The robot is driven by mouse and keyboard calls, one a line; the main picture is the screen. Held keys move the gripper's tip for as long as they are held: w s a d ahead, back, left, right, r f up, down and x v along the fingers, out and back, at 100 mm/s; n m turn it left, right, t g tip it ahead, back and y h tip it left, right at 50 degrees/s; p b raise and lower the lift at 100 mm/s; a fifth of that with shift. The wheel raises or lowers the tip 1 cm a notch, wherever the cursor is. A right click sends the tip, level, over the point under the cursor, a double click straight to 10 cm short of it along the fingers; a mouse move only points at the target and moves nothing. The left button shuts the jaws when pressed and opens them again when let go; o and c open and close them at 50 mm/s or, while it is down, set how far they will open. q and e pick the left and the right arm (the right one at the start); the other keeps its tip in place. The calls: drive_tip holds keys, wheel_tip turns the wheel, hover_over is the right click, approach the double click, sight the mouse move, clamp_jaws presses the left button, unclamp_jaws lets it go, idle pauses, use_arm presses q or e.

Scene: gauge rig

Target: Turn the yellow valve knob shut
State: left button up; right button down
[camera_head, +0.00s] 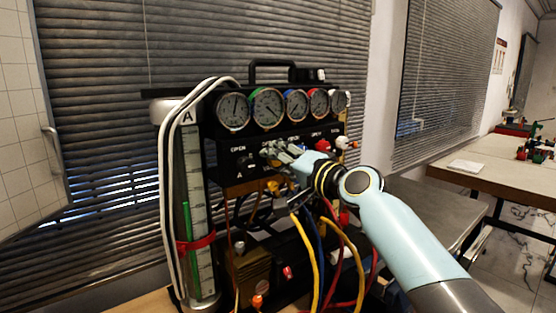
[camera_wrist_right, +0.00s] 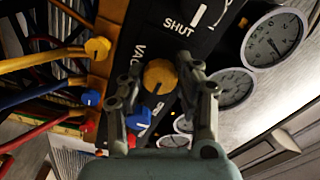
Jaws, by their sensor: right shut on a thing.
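The yellow valve knob (camera_wrist_right: 160,76) shows in the right wrist view, on the black panel beside the lettering "VAC" and below the word "SHUT". My right gripper (camera_wrist_right: 157,68) has one finger on each side of it and is shut on it. In the head view my right gripper (camera_head: 275,153) reaches the front of the gauge panel (camera_head: 238,158) from the right, and it hides the yellow knob there. The direction of the knob's pointer is hard to make out. My left gripper is not in view.
A blue knob (camera_wrist_right: 139,120) sits close beside the yellow one. Several round gauges (camera_head: 267,107) line the panel top. Yellow, blue and red hoses (camera_head: 307,250) hang below my right arm. A glass tube with a red strap (camera_head: 195,243) stands at the left.

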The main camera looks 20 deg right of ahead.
drive_tip(key=c, duration=0.9)
unclamp_jaws()
drive_tip(key=shift+c, duration=0.2)
drive_tip(key=shift+s+d, duration=0.1)
drive_tip(key=shift+s, duration=0.05)
drive_tip(key=v, duration=1.1)
drive_tip(key=shift+s, duration=0.4)
drive_tip(key=shift+d, duration=0.1)
